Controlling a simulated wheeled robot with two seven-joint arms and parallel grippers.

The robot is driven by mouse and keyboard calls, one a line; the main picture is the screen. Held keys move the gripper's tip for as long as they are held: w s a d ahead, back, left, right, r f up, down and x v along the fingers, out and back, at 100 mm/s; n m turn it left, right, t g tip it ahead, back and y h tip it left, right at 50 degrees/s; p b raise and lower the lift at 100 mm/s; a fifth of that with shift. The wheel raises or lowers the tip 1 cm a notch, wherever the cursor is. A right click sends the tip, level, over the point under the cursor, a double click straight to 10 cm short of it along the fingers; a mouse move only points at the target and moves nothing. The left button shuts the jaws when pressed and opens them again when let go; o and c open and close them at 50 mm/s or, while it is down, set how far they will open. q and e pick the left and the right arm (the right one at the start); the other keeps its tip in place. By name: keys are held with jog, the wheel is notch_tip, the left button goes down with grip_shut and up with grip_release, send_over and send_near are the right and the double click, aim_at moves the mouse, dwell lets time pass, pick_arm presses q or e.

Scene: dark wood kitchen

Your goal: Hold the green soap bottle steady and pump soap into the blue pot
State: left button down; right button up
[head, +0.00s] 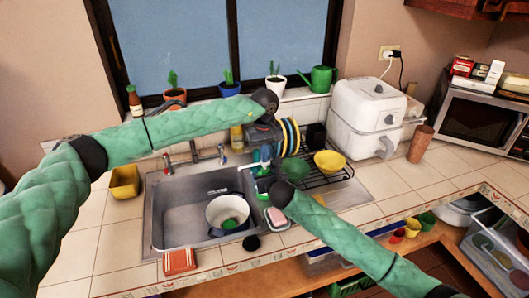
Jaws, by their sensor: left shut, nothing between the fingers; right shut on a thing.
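A pale round pot (228,211) with a dark rim sits in the sink, with something green inside it; its outer colour is hard to tell. A small green bottle (262,171) stands at the right side of the sink, partly hidden by my grippers. My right gripper (270,184) reaches in from the lower right and is shut on the bottle. My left gripper (265,154) comes from above, shut and empty, close over the bottle's top; whether it touches the pump cannot be told.
A dish rack (318,179) with a yellow bowl (329,162) and a green bowl (293,169) is right of the sink. A faucet (194,152) stands behind the sink. A pink sponge (277,217) lies near the front. A white appliance (366,115) stands at right.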

pick_arm(q)
jog(key=shift+f, duration=0.1)
jog(key=shift+f, duration=0.95)
notch_tip(320, 180, up, 14)
jog(key=shift+r, duration=0.2)
dwell(0.6)
pick_arm(e)
jog(key=o, duration=1.5)
jog(key=shift+c, duration=0.2)
